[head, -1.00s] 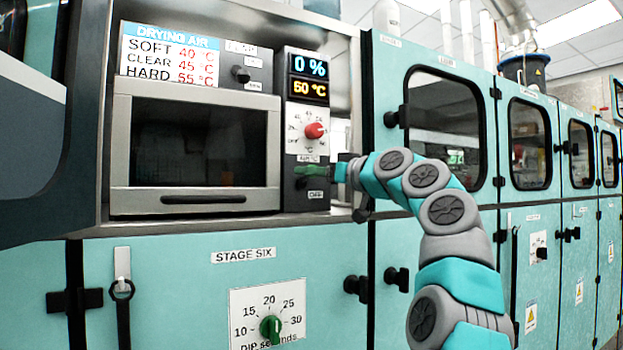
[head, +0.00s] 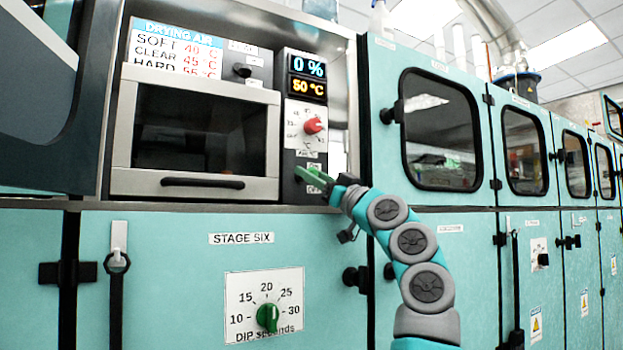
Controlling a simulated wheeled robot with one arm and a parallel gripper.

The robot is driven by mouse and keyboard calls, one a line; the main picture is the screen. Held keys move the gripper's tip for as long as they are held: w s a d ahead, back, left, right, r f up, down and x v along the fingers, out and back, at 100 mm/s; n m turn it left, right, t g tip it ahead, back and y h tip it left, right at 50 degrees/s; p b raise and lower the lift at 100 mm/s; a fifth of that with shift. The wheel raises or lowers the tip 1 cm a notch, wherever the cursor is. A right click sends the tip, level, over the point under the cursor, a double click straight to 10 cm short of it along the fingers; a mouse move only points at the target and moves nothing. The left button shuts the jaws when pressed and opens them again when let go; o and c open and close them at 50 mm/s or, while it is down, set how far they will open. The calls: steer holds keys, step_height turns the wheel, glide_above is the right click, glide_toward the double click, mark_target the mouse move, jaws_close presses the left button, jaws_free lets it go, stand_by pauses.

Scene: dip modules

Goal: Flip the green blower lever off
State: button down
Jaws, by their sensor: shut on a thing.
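The green blower lever (head: 311,178) sticks out from the lower part of the dark control panel, below the red knob (head: 313,126). It slants down to the right toward my gripper (head: 329,185). My gripper is shut on the lever's outer end, and the jaws partly hide it. My arm reaches up to it from the lower right. A small white label shows just above the lever; its text is too small to read. The panel's display (head: 308,78) reads 0 % above 50 °C.
A drying cabinet with a dark window (head: 200,130) stands left of the panel. Below are teal doors, a green dip-seconds dial (head: 267,317) and a black door knob (head: 356,279). A windowed teal cabinet (head: 440,130) stands to the right.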

stand_by(0.3)
steer(key=c, duration=0.5)
jaws_free()
steer(key=shift+b+v, duration=1.15)
steer(key=shift+v, duration=2.8)
